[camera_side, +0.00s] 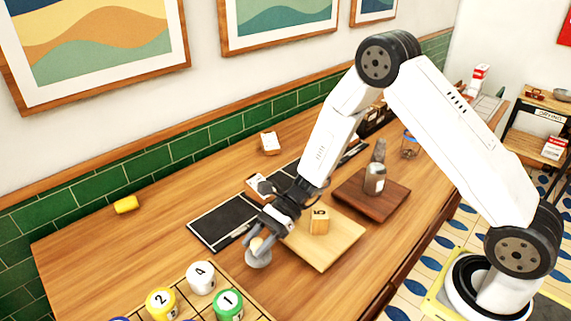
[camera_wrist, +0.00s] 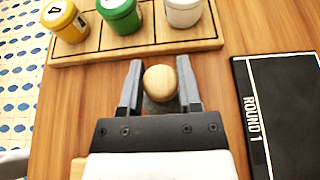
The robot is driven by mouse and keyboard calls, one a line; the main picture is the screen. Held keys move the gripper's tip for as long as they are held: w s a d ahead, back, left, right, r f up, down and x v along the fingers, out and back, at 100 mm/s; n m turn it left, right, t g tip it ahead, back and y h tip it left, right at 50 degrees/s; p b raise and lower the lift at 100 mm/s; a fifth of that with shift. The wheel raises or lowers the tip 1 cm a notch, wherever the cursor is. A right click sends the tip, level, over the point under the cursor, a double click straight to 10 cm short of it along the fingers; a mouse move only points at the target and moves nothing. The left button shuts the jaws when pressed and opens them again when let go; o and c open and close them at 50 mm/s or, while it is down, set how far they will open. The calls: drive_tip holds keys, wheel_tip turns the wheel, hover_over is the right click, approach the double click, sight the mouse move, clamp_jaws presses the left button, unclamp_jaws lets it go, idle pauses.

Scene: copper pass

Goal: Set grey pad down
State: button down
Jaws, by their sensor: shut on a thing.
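The grey pad (camera_side: 260,262) is a round grey piece with a pale wooden knob on top. My gripper (camera_side: 257,240) is shut on the knob, with one finger on each side. In the wrist view the knob (camera_wrist: 160,82) sits between the two fingers, and a dark grey part of the pad (camera_wrist: 158,107) shows below it; the rest is hidden. The pad is low over the bare wooden table, left of the light board. I cannot tell whether it touches the table.
A wooden tray (camera_wrist: 140,45) of numbered canisters stands close by. A black ROUND 1 board (camera_wrist: 285,110) lies to one side. The table's left part is mostly clear.

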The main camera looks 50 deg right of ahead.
drive_tip(key=shift+f, duration=1.35)
drive_tip(key=shift+c, duration=1.4)
unclamp_jaws()
drive_tip(key=shift+f, duration=0.1)
drive_tip(key=v, duration=0.5)
drive_tip(key=shift+d, duration=0.15)
wheel_tip(320, 180, up, 7)
